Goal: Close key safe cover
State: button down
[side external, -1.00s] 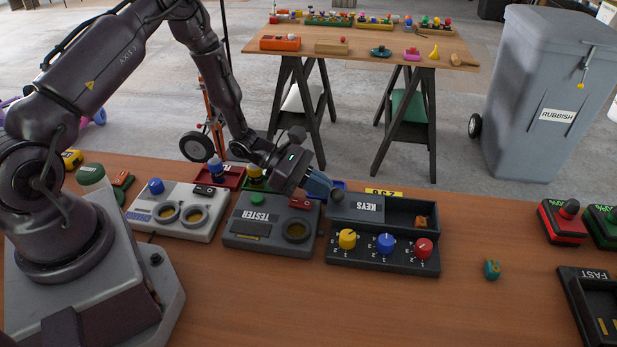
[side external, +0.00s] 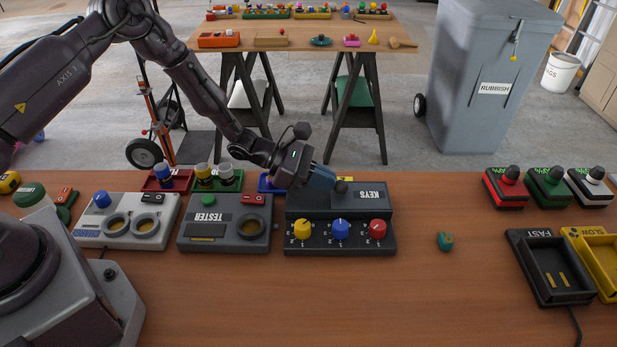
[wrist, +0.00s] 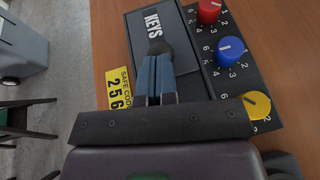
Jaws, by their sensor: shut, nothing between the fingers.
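The key safe (side external: 340,247) is a dark box with yellow, blue and red dials along its front. Its grey sliding cover (side external: 368,200), lettered KEYS, lies over the right part of the box's back section. The compartment with the orange item is no longer visible there. A dark round knob (side external: 342,187) stands at the cover's left end; the knob also shows in the wrist view (wrist: 158,47). My gripper (side external: 333,184) is shut and empty, its blue fingertips right at the knob's left side. Whether they touch is unclear. My gripper hides part of the box's back left.
A tester box (side external: 222,238) stands close at the safe's left. A small teal item (side external: 445,241) lies on the bench to the right. Black FAST tray (side external: 540,296) and yellow tray are further right. A yellow safe-code label (wrist: 117,90) is behind the safe. The front bench is clear.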

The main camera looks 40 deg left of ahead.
jog(key=shift+w+d, duration=0.25)
jog(key=shift+d, duration=0.15)
jog(key=f+v, duration=0.1)
jog(key=v, duration=1.3)
jog(key=s+r+m+g+y, duration=0.3)
jog(key=s+r+m+g, duration=0.5)
jog(key=s+m, duration=0.55)
jog(key=s+r+m+t+y, duration=0.3)
jog(key=r+m, duration=0.3)
jog(key=r, duration=0.2)
jog(key=s+r+m+t+y, duration=0.2)
jog(key=s+r+m+y, duration=0.2)
jog(key=r, duration=0.4)
jog(key=s+m, duration=0.1)
jog(key=s, duration=0.1)
jog(key=shift+s+d+r+m+t+y, duration=0.25)
jog(key=shift+s+r+m+t+y, duration=0.1)
jog(key=shift+t+y, duration=0.05)
